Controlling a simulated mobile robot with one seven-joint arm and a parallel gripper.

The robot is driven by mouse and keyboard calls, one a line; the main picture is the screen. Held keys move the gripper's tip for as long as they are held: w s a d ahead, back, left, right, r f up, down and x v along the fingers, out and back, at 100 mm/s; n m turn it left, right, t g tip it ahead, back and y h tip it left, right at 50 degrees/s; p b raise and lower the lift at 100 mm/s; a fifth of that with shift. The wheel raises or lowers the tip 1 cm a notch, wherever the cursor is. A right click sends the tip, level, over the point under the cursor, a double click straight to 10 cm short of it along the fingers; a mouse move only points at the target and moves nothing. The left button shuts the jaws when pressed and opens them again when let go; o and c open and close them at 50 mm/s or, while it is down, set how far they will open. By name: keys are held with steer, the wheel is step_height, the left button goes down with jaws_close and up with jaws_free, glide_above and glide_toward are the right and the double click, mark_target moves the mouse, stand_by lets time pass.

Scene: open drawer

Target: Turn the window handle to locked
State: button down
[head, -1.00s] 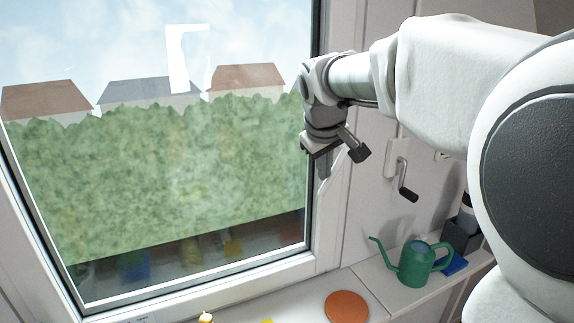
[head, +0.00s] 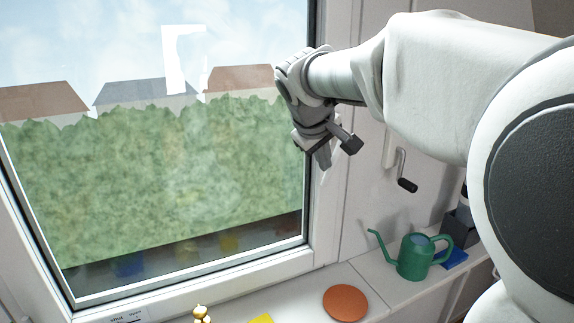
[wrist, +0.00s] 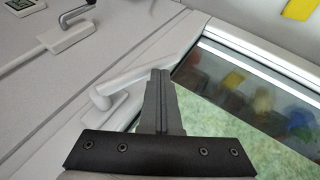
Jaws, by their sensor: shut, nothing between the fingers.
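The white window handle (wrist: 128,86) shows in the wrist view on the window frame. Its lever runs from a base plate up and to the right, passing behind my fingertips. My gripper (wrist: 160,74) is shut and empty, its fingers at the lever; I cannot tell whether they touch it. In the head view my gripper (head: 322,160) points down beside the right side of the window frame (head: 331,215), and the handle is mostly hidden behind it.
A crank with a black grip (head: 407,185) is on the wall to the right. A green watering can (head: 414,258) and an orange disc (head: 345,303) are on the sill below. A small gold figure (head: 201,315) and a yellow piece (head: 261,319) lie at the front.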

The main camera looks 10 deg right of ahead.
steer(key=shift+w+d+f+h+b, duration=0.3)
steer(key=shift+d+f+h+b, duration=0.2)
steer(key=shift+d+f+b, duration=0.45)
steer(key=shift+a, duration=0.2)
